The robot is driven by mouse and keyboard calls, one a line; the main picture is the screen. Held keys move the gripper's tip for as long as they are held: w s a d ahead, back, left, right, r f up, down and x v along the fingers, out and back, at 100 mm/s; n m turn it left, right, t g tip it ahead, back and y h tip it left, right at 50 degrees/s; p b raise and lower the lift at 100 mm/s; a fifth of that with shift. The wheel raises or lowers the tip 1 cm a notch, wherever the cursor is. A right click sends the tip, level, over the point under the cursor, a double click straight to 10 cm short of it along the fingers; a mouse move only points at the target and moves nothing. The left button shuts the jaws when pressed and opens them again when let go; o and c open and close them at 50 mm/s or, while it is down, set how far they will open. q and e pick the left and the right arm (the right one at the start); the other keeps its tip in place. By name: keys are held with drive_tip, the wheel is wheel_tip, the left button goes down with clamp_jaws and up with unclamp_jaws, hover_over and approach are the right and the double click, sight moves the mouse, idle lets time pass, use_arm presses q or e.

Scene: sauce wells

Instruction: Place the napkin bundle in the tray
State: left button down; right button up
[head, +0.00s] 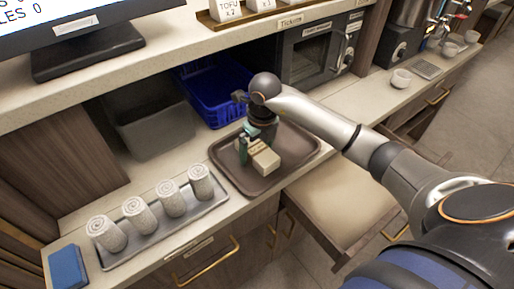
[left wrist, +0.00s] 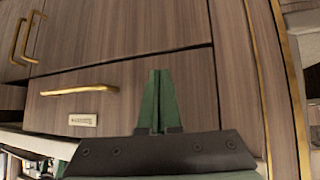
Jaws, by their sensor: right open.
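A pale beige block, which looks like the napkin bundle (head: 266,161), is at the brown tray (head: 286,174), within its rim. My right gripper (head: 249,150) reaches down over the tray with its green fingers open at the far-left end of the block. The fingers partly hide that end, and I cannot tell whether they touch it. My left gripper (left wrist: 160,100) shows only in the left wrist view. Its green fingers are together with nothing between them, in front of wooden drawer fronts.
Several rolled towels (head: 139,216) stand on a grey tray (head: 195,212) to the left. A blue bin (head: 215,95) and a grey bin (head: 150,132) sit behind. An open drawer (head: 335,205) juts out right of the brown tray. A shelf overhangs the counter.

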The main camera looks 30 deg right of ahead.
sight(260, 152)
wheel_tip(260, 152, up, 12)
drive_tip(key=s, duration=0.1)
drive_tip(key=shift+s+r+b, duration=0.15)
drive_tip(key=shift+s+b, duration=0.05)
drive_tip(key=shift+b, duration=0.25)
